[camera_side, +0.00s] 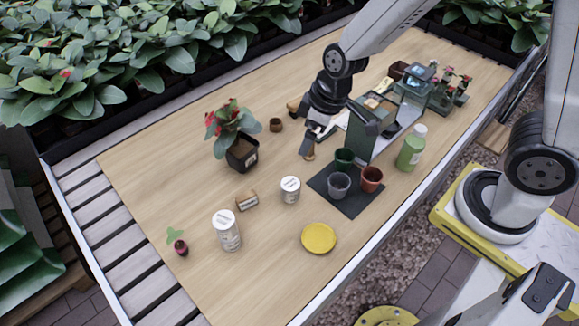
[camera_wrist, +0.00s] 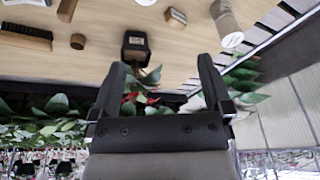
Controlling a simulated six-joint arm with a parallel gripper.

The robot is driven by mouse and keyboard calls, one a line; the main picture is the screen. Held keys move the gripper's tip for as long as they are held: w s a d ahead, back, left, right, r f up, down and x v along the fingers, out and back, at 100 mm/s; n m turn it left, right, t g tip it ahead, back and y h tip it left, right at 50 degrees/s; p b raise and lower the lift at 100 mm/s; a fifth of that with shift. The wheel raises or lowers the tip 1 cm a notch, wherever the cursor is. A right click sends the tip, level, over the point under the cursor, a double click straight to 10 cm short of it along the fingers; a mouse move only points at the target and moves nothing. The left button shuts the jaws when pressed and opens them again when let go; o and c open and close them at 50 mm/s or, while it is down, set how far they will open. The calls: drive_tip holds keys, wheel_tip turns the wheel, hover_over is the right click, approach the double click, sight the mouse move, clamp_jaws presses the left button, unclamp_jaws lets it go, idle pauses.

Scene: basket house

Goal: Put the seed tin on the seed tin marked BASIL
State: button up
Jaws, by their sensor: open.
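Two white tins stand upright on the wooden table. The larger tin (camera_side: 228,232) is at the front left, and the smaller tin (camera_side: 290,190) is nearer the middle. Their labels are too small to read, so I cannot tell which is marked BASIL. In the wrist view the larger tin (camera_wrist: 228,28) is at the top right, and the smaller tin (camera_wrist: 146,2) is cut off by the top edge. My gripper (camera_side: 311,143) is above the table, behind the smaller tin and apart from both. Its two fingers (camera_wrist: 162,65) are spread with nothing between them.
A small wooden block (camera_side: 247,201) stands between the tins. A potted red-flowered plant (camera_side: 242,153) is left of my gripper. A dark mat (camera_side: 352,207) carries several cups. A yellow dish (camera_side: 319,238), a seedling pot (camera_side: 180,247) and a green bottle (camera_side: 411,150) stand nearby.

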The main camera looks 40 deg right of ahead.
drive_tip(key=s+d+r+m+h, duration=0.1)
drive_tip(key=s+d+m, duration=0.4)
drive_tip(key=d, duration=0.4)
drive_tip(key=shift+s+d+r+m+h, duration=0.2)
drive_tip(key=shift+s+r+m+h, duration=0.1)
drive_tip(key=shift+s+r+h, duration=0.15)
